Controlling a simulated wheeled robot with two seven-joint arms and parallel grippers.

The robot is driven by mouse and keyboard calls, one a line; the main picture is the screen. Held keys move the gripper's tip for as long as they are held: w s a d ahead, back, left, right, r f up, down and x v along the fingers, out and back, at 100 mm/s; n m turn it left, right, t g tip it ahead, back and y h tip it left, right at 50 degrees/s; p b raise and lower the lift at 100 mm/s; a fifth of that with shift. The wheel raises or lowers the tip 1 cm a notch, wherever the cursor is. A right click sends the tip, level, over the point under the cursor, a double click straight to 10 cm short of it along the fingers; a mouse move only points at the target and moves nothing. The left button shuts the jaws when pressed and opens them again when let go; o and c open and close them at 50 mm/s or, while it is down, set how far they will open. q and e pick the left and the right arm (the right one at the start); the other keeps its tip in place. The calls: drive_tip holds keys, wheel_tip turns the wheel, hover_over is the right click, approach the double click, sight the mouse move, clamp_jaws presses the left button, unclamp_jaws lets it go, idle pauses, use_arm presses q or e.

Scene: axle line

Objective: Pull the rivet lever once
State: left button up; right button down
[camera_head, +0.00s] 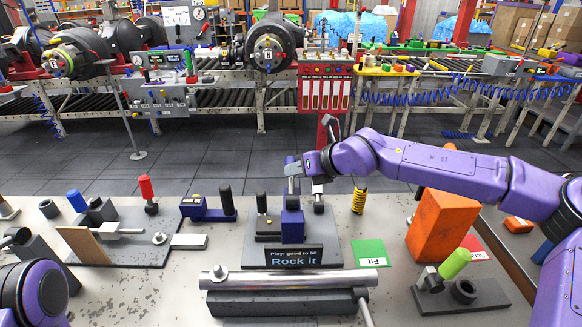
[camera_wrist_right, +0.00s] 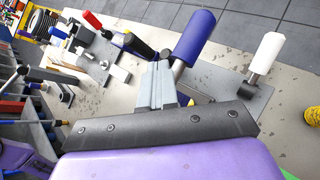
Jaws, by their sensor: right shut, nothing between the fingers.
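On the grey base plate (camera_head: 340,254) in the middle of the table stands a lever device with a blue post (camera_head: 292,222) and a small black-handled lever (camera_head: 262,203). I cannot tell for certain which lever is the rivet lever. In the right wrist view a blue-handled lever (camera_wrist_right: 195,36) and a white-handled lever (camera_wrist_right: 265,53) stand up from a grey plate. My right gripper (camera_head: 292,184) is at the top of this device, and its shut, empty fingers show in the wrist view (camera_wrist_right: 160,68). The blue handle is close beside them; contact is unclear. My left gripper is out of view.
A black sign (camera_head: 293,257) and a metal bar on a holder (camera_head: 290,280) stand in front. An orange block (camera_head: 440,228) and a green-handled lever (camera_head: 454,264) are at right. A red-handled lever (camera_head: 147,192) and a blue tool with a black handle (camera_head: 207,208) are at left.

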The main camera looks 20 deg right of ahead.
drive_tip(key=shift+f, duration=0.15)
idle(0.3)
drive_tip(key=shift+s+a+r+p, duration=0.1)
drive_tip(key=shift+s+r+p, duration=0.2)
drive_tip(key=shift+r+p, duration=0.45)
drive_tip(key=shift+s+a+r+p, duration=0.1)
drive_tip(key=shift+s+r+p, duration=0.2)
drive_tip(key=shift+r, duration=0.7)
drive_tip(key=shift+s+r+p, duration=0.25)
drive_tip(key=shift+r+p, duration=0.3)
drive_tip(key=shift+r, duration=0.35)
drive_tip(key=shift+r, duration=0.1)
drive_tip(key=r+p, duration=0.1)
drive_tip(key=s+r+p, duration=0.1)
drive_tip(key=r, duration=0.1)
drive_tip(key=r+p, duration=0.1)
drive_tip(key=shift+s+a+r, duration=0.2)
drive_tip(key=shift+s+r, duration=0.1)
